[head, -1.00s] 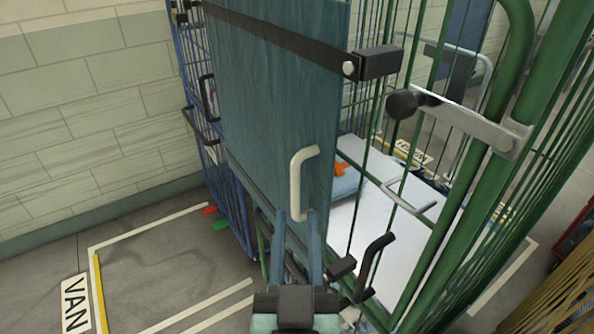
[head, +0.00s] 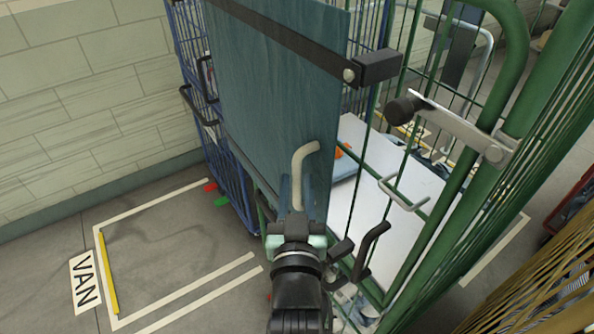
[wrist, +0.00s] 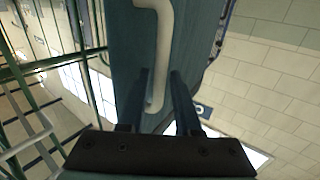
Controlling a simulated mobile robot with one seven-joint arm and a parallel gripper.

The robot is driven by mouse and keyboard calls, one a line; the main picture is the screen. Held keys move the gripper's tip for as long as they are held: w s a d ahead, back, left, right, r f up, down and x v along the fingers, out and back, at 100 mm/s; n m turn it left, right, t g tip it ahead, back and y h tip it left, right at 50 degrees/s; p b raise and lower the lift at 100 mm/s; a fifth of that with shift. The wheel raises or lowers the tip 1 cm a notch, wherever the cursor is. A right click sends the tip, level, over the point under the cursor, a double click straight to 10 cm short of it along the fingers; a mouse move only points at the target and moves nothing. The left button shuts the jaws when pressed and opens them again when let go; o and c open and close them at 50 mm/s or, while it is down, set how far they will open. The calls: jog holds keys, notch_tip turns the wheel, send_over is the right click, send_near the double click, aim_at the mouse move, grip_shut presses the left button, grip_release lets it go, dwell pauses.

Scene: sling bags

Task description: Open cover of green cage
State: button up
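The green cage (head: 517,55) stands at the right, its barred gate open to view. Its cover is a teal panel (head: 270,90) with a dark strap across the top, standing upright at the cage's left side. A pale curved handle (head: 303,158) sits low on the panel's right part. My gripper (head: 297,188) is at the handle's lower end. In the wrist view, the two blue fingers of my gripper (wrist: 160,75) are apart, on either side of the lower handle (wrist: 158,60). A gap shows between fingers and handle. Whether the fingertips touch the panel, I cannot tell.
A blue cage (head: 225,165) stands behind the panel, near the tiled wall. A black-knobbed latch (head: 455,128) sticks out from the green frame. A dark hook-shaped handle (head: 370,250) is right of my gripper.

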jog(key=shift+w, duration=1)
grip_shut()
dwell(0.8)
